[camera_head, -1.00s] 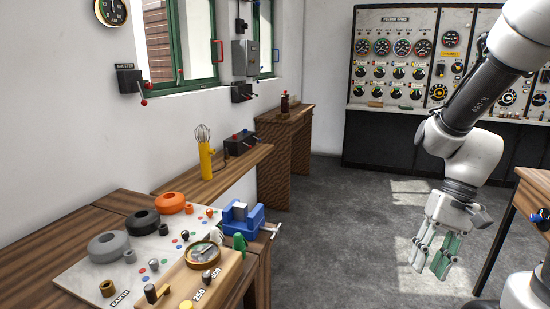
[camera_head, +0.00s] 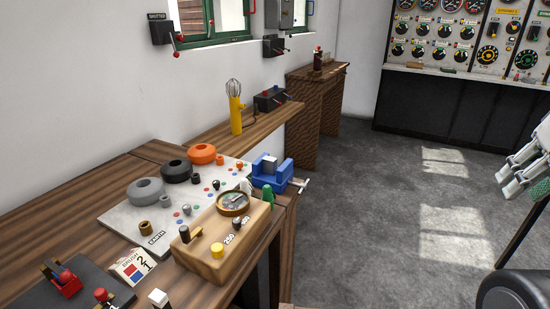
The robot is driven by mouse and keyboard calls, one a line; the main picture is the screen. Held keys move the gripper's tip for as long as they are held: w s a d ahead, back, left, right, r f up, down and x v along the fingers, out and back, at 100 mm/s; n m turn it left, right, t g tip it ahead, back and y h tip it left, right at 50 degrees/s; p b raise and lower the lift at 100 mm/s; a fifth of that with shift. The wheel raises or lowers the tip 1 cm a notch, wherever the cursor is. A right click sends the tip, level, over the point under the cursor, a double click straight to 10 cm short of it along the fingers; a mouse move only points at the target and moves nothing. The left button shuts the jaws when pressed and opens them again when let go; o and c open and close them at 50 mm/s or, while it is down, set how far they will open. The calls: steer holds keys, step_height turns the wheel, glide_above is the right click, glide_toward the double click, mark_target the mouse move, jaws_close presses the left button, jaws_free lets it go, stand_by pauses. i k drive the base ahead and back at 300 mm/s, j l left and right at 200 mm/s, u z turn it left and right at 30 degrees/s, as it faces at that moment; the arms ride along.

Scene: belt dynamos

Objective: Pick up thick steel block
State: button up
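A grey metal block (camera_head: 269,164) stands between the jaws of a blue vise (camera_head: 270,180) on the workbench; it looks like the steel block, though its thickness is hard to judge at this size. The vise sits at the bench's far right corner, its handle sticking out to the right. My gripper (camera_head: 525,190) is at the right edge of the view, partly cut off, over the floor and well apart from the vise. Its two fingers are apart, with nothing visible between them.
A wooden box with a round dial (camera_head: 233,203) and a white board (camera_head: 150,212) with grey, black and orange rings lie near the vise. A yellow whisk-topped holder (camera_head: 236,108) stands on the shelf behind. Open floor (camera_head: 400,200) lies right of the bench.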

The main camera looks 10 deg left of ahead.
mark_target(269, 164)
steer(key=i+l+u, duration=0.25)
steer(key=i+l, duration=0.75)
steer(key=l, duration=0.15)
steer(key=u, duration=1.5)
steer(key=l, duration=0.1)
